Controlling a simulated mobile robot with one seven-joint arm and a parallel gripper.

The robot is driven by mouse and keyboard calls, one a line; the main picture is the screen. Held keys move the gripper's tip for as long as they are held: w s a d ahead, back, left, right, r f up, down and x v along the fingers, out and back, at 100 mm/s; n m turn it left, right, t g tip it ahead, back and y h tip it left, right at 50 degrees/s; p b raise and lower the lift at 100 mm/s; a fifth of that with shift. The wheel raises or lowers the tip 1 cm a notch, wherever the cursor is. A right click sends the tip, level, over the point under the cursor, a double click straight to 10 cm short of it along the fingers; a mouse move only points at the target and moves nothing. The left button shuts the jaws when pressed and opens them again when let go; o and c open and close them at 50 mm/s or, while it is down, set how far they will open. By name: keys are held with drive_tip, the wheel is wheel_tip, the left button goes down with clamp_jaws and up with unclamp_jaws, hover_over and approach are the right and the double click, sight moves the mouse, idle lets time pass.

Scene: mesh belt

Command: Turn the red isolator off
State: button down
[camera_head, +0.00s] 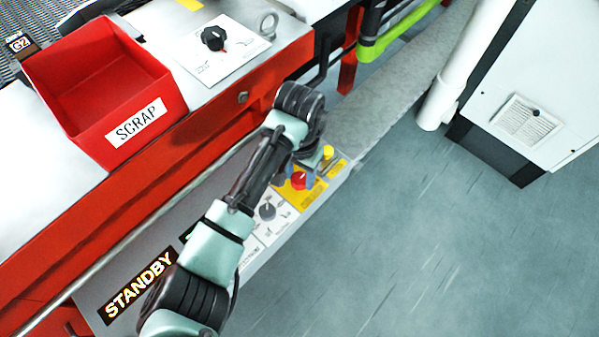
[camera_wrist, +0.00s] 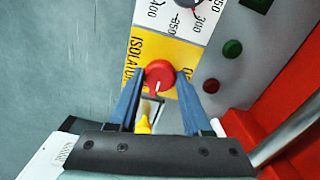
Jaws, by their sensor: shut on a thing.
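The red isolator (camera_wrist: 159,76) is a round red knob with a pale pointer line, on a yellow plate (camera_wrist: 183,54) with partly covered black lettering. In the wrist view its pointer line points down toward my gripper's palm. My gripper (camera_wrist: 155,80) has one blue finger on each side of the knob and is shut on it. In the head view the red isolator (camera_head: 299,180) shows beside my gripper (camera_head: 298,172), partly hidden by my wrist and fingers. A yellow part (camera_wrist: 144,124) shows between the fingers, close to the palm.
A grey dial (camera_head: 267,211) on a white scale sits beside the yellow plate. Green (camera_wrist: 232,48) and dark red (camera_wrist: 211,86) buttons lie to the right in the wrist view. A red SCRAP bin (camera_head: 105,90) stands on the machine. A STANDBY sign (camera_head: 140,284) marks the panel's left end.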

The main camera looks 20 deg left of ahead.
drive_tip(key=shift+r+p, duration=0.15)
drive_tip(key=shift+p, duration=0.25)
drive_tip(key=shift+d+r+n+p, duration=0.15)
drive_tip(key=shift+n+p, duration=0.45)
drive_tip(key=shift+p, duration=0.4)
drive_tip(key=n+p, duration=0.1)
drive_tip(key=p, duration=0.1)
drive_tip(key=shift+p, duration=0.3)
drive_tip(key=n+p, duration=0.3)
drive_tip(key=n, duration=0.1)
drive_tip(key=shift+n, duration=0.4)
drive_tip(key=n+p, duration=0.2)
drive_tip(key=n, duration=0.3)
drive_tip(key=shift+f+p, duration=0.2)
drive_tip(key=shift+p, duration=0.1)
drive_tip(key=n+p, duration=0.1)
drive_tip(key=n, duration=0.5)
drive_tip(key=shift+w, duration=0.1)
drive_tip(key=shift+c, duration=1.7)
unclamp_jaws()
